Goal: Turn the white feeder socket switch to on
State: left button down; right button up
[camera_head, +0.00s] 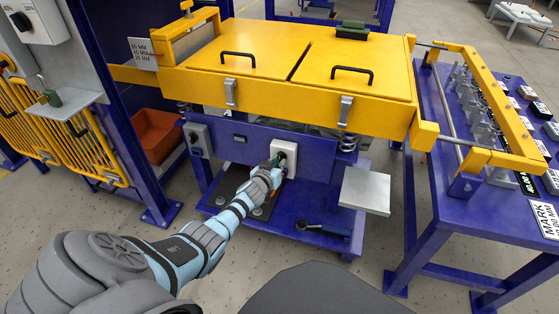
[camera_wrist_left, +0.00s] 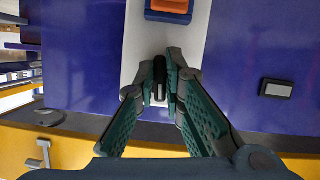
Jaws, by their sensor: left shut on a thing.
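The white feeder socket (camera_head: 291,149) is mounted on the front blue panel of the yellow-topped machine. In the left wrist view its white plate (camera_wrist_left: 136,45) carries a black switch knob (camera_wrist_left: 160,80) and an orange piece in a blue frame (camera_wrist_left: 170,8). My left gripper (camera_head: 276,164) reaches the socket, partly covering it in the head view. In the left wrist view my left gripper (camera_wrist_left: 160,84) has its fingers closed on the black knob, one on each side. The knob's on and off marks cannot be read. My right gripper is not in view.
A grey switch box (camera_head: 198,140) sits left of the socket. A grey-white plate (camera_head: 365,190) juts out at the right. A dark-handled tool (camera_head: 321,230) lies on the low blue shelf. The yellow lids (camera_head: 290,55) overhang the panel.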

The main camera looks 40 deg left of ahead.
pick_arm(q)
jog(key=shift+n+p, duration=0.45)
jog(key=shift+n, duration=0.05)
jog(key=shift+h, duration=0.3)
jog(key=shift+r+n+p, duration=0.1)
jog(key=shift+n+p, duration=0.2)
jog(key=shift+p, duration=0.05)
jog(key=shift+n+t, duration=0.4)
jog(key=c, duration=2)
grip_release()
jog(key=shift+n+h, duration=0.3)
jog(key=shift+c, duration=0.2)
jog(key=o, duration=0.4)
jog(key=shift+o, duration=0.2)
